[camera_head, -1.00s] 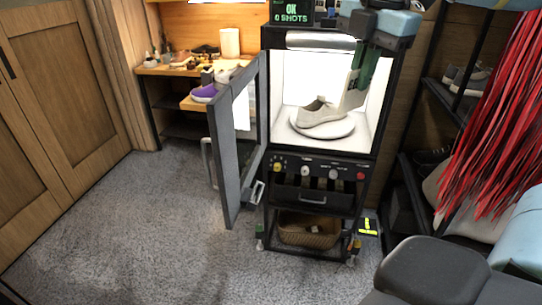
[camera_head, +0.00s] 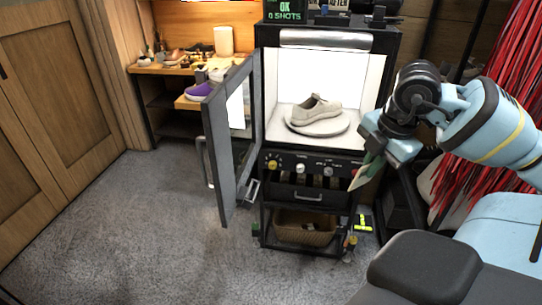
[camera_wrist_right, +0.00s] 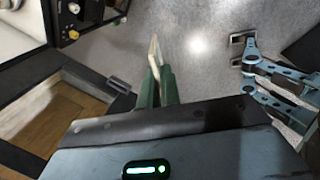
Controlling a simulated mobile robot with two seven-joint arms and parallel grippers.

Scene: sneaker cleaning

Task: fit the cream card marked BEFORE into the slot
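My right gripper (camera_head: 372,158) is at the right front of the lit photo booth, by the right end of its control panel. Its green fingers (camera_wrist_right: 158,85) are closed on a thin cream card (camera_head: 361,178), which hangs tilted below them. The card also shows nearly edge-on in the right wrist view (camera_wrist_right: 154,50). No lettering on it is legible. A cream sneaker (camera_head: 315,109) stands on the round white turntable (camera_head: 318,127) inside the booth. I cannot make out the slot. My left gripper is not in the head view.
The booth's door (camera_head: 230,145) stands open to the left. A control panel (camera_head: 312,164) with knobs sits below the opening, above a drawer and a wicker basket (camera_head: 303,228). Red strands (camera_head: 490,95) hang at the right. The carpet at left is clear.

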